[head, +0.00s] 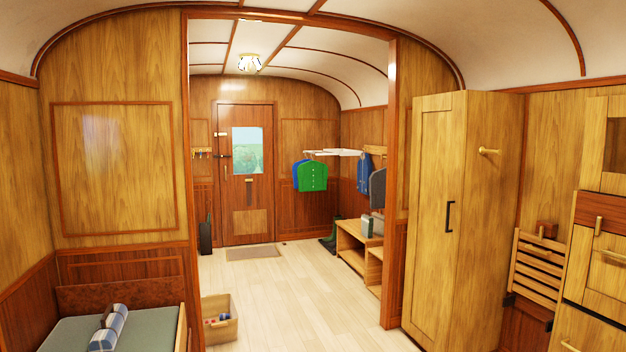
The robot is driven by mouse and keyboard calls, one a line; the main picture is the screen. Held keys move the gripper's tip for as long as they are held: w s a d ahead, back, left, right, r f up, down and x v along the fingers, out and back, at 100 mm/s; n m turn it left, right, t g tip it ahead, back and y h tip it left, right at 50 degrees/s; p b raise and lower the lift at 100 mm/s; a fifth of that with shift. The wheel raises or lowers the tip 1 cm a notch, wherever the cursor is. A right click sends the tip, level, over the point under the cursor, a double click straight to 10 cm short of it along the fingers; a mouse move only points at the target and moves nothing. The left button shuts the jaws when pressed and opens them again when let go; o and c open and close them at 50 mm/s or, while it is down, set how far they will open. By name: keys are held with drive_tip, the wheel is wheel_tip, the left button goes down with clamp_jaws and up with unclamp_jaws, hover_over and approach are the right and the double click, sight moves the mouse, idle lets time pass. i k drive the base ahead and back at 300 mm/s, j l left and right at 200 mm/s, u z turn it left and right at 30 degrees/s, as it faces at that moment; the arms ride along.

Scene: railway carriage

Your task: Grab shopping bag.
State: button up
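I cannot pick out a shopping bag for certain. A dark grey hanging item (378,189) and a blue hanging item (363,172) are on the right wall beyond the doorway; either may be a bag or a garment. A small grey-green item (367,227) stands on the wooden bench and is too small to identify. A dark upright item (206,235) stands on the floor left of the far door. My gripper is not in view.
A wooden bench (350,237) lines the right beyond the doorway. A box with small things (219,330) sits on the floor at left. A tall cupboard (428,220) stands right, a bed (60,335) left. The pale floor (290,310) between is clear up to the mat (255,253).

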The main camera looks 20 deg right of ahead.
sight(378, 219)
drive_tip(key=i+l+z, duration=0.3)
drive_tip(key=i, duration=0.75)
drive_tip(key=i+z, duration=0.3)
drive_tip(key=i, duration=0.75)
drive_tip(key=i+l, duration=0.1)
drive_tip(key=i, duration=7.05)
